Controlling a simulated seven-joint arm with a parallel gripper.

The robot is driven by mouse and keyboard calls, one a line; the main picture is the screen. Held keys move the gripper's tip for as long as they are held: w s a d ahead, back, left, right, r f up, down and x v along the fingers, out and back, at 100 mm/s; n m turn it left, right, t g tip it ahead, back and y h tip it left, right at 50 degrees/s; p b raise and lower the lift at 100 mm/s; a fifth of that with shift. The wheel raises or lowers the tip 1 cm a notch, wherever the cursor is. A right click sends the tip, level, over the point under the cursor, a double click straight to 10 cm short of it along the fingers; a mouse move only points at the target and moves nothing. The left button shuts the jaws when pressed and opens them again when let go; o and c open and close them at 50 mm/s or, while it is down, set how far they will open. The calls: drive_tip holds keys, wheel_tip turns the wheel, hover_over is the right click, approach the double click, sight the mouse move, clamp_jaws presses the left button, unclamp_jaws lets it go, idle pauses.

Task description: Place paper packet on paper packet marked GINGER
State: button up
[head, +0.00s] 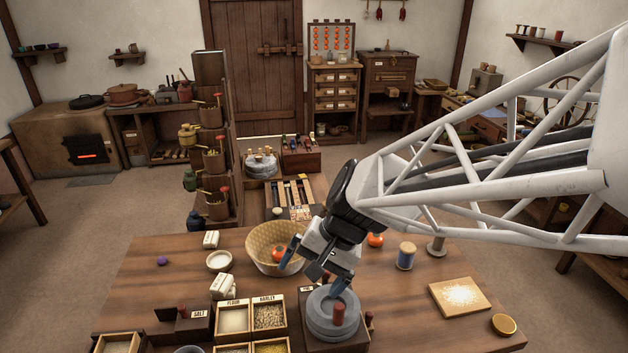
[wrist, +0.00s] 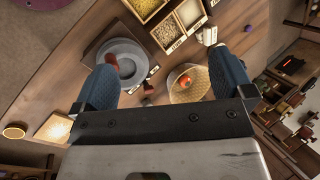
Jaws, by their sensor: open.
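A small white paper packet (head: 211,239) lies on the table left of the wicker basket. More white packet shapes (head: 223,286) lie nearer, just behind the flour box; they look like packets close together or overlapping, and I cannot tell which. White packets also show in the wrist view (wrist: 207,35) beside the grain boxes. No GINGER lettering is readable on any of them. My gripper (head: 310,270) is open and empty, its fingers spread above the table between the basket and the stone quern, right of the packets. Both fingers show in the wrist view (wrist: 150,78).
The basket (head: 262,238) holds an orange-red fruit. The grey quern (head: 320,318) stands under my gripper. Labelled grain boxes (head: 234,319) and a salt box fill the front left.

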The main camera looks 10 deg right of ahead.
drive_tip(key=s+d+r+n+t+h, duration=0.2)
drive_tip(key=s+d+r+n+h, duration=0.2)
drive_tip(key=s+d, duration=0.5)
drive_tip(key=shift+s+d+r+h, duration=0.15)
drive_tip(key=shift+d+r+h, duration=0.65)
drive_tip(key=shift+d, duration=0.1)
